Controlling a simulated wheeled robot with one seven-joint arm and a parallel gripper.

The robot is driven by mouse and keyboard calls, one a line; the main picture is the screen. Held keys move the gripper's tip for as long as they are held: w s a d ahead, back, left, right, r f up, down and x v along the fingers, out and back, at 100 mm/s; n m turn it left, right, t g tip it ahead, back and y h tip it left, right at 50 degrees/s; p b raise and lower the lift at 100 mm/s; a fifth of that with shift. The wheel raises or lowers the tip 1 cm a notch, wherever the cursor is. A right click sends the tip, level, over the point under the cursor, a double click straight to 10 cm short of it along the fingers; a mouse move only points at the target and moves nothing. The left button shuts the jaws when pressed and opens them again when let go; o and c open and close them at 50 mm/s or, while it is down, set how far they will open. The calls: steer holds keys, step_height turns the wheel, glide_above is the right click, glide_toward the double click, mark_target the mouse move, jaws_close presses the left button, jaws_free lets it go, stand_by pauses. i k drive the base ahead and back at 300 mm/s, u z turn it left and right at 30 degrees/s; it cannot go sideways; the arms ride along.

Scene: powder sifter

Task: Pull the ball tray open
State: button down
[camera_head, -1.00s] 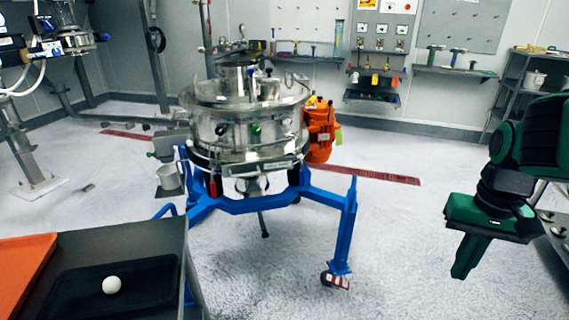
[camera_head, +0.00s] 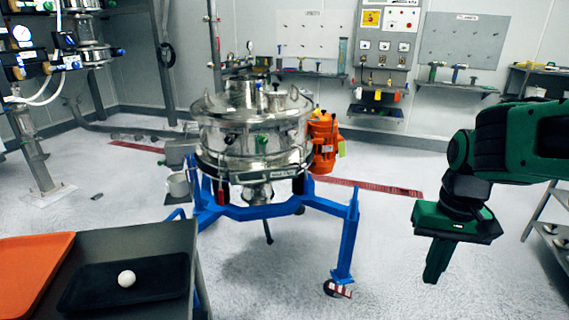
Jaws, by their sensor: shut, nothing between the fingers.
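A steel powder sifter (camera_head: 250,138) stands on a blue wheeled frame (camera_head: 347,235) in the middle of the view. A narrow dark plate (camera_head: 242,196) shows low on the front of its drum; I cannot tell if it is a tray front. A black tray (camera_head: 95,290) holding one white ball (camera_head: 127,279) lies on the dark table at the lower left. I cannot tell which of these is the ball tray. My green and black gripper (camera_head: 436,264) points down at the right, shut and empty. It is apart from the sifter, to the right of its frame.
An orange tray (camera_head: 30,268) lies beside the black tray on the table (camera_head: 140,238). An orange motor (camera_head: 324,143) is on the sifter's right side. A grey shelf rack (camera_head: 545,220) stands at the right edge. The floor between the blue frame and my gripper is clear.

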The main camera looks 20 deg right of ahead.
mark_target(261, 175)
steer(key=i, duration=1)
